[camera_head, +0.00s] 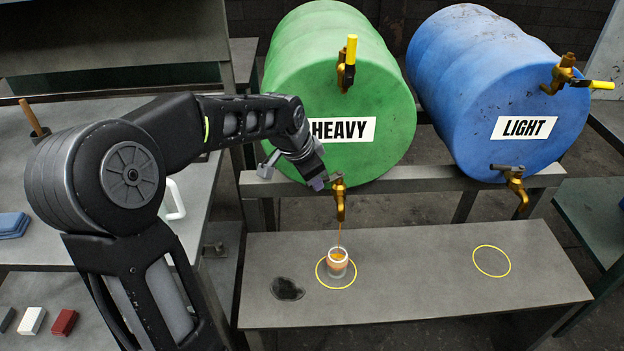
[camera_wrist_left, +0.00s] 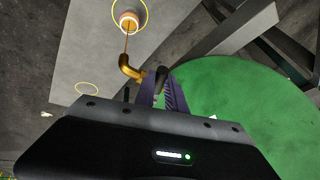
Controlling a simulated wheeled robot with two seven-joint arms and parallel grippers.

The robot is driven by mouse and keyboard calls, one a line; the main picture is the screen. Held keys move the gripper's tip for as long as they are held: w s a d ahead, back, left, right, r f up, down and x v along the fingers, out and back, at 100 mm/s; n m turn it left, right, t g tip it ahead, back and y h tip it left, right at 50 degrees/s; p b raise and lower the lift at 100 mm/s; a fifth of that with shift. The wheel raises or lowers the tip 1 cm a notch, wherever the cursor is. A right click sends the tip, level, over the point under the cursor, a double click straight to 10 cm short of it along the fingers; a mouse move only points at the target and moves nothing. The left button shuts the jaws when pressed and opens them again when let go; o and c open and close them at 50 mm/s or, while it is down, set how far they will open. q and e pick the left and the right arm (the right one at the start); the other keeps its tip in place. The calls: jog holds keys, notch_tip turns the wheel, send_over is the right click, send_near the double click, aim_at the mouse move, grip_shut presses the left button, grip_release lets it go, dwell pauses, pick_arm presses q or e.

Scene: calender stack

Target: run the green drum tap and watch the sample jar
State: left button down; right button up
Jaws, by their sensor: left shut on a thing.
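The green drum (camera_head: 290,75), labelled HEAVY, lies on its side on a stand. Its lower brass tap (camera_head: 339,204) points down over the bench, and the tap shows in the wrist view too (camera_wrist_left: 130,68). A thin amber stream (camera_head: 340,236) runs from the tap into the sample jar (camera_head: 337,268). The jar stands upright inside a yellow ring and holds orange liquid; its exact level is hard to tell. My left gripper (camera_head: 322,182) is shut on the tap's dark handle (camera_wrist_left: 161,76), which the fingers partly hide. My right gripper is not in view.
A blue drum (camera_head: 480,75) labelled LIGHT lies to the right, with its own lower tap (camera_head: 514,184). An empty yellow ring (camera_head: 491,261) marks the bench (camera_head: 430,295) below it. The bench's right part is clear.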

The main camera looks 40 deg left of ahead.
pick_arm(q)
jog(key=shift+d, duration=0.15)
dwell(0.3)
jog(key=c, duration=1.4)
grip_release()
jog(key=shift+s+r, duration=0.1)
jog(key=shift+v, duration=3.8)
jog(key=shift+d, duration=0.1)
